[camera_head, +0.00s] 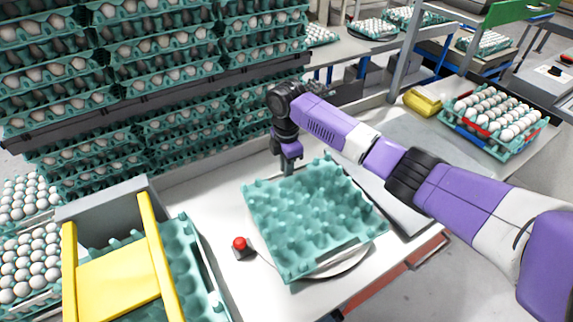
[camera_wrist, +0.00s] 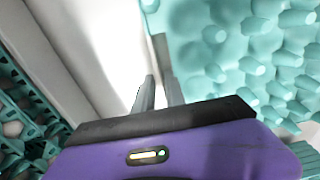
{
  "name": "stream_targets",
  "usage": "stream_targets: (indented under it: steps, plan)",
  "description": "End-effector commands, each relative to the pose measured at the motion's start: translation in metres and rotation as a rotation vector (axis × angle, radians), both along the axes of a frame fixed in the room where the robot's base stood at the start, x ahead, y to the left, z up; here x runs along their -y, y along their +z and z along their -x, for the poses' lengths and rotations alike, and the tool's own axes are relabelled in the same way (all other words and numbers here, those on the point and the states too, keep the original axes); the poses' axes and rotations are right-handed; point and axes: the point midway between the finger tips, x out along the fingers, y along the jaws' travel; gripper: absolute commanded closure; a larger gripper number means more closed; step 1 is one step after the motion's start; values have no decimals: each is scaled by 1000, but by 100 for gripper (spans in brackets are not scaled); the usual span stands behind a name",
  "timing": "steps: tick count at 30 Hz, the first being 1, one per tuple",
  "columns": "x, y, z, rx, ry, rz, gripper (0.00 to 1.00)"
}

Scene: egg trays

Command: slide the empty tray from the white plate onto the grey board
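The empty teal tray (camera_head: 310,215) sits on the round white plate (camera_head: 350,263), whose rim shows at the tray's near right side. The grey board (camera_head: 405,212) lies right of the tray, partly hidden behind my arm. My gripper (camera_head: 288,168) points down at the tray's far edge. In the wrist view my gripper (camera_wrist: 158,79) has its two fingers slightly apart, with a narrow gap between them. The tray (camera_wrist: 215,65) fills the right of that view, beside the right finger. I see nothing clearly held between the fingers.
A red button (camera_head: 240,243) stands left of the tray. A yellow frame (camera_head: 115,280) over teal trays is at the near left. Stacked egg trays (camera_head: 150,55) rise behind. A filled egg tray (camera_head: 490,120) and a yellow object (camera_head: 422,102) stand at the right.

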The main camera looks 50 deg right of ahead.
Motion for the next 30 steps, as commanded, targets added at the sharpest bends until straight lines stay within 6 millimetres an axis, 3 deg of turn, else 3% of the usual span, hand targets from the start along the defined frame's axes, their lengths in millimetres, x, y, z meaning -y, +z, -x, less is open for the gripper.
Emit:
stream_targets:
  steps: [3,6,30]
  plan:
    - [0,0,0,0,0,0,85]
    - [0,0,0,0,0,0,100]
    - [0,1,0,1,0,0,100]
